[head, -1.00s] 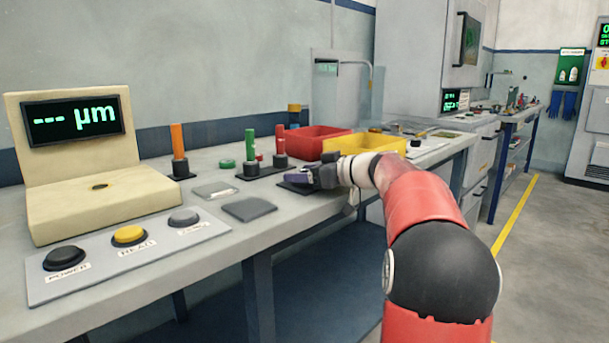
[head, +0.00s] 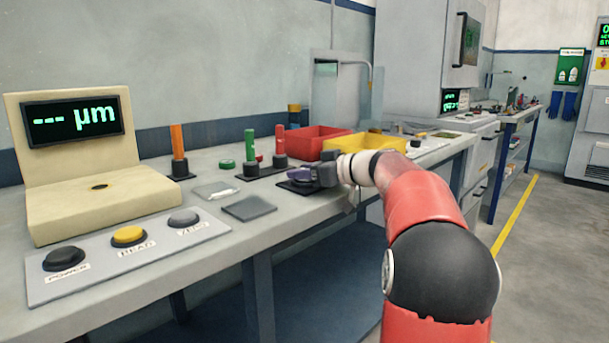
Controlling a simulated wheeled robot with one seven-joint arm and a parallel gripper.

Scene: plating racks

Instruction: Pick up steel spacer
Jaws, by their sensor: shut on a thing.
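My gripper (head: 308,177) is at the far end of my red arm, low over a dark flat mat (head: 292,186) on the bench. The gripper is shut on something. The fingertips and the held thing are small and dark from here, and a purple-grey part shows at the tip. I cannot make out the steel spacer clearly; it is hidden or too small at the gripper.
A gauge (head: 100,210) with a screen and a button panel (head: 128,255) stand at left. Orange (head: 178,145), green (head: 250,147) and red (head: 280,141) posts stand behind. Red (head: 318,132) and yellow (head: 362,143) bins sit beyond my gripper. Grey pads (head: 249,208) lie in front.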

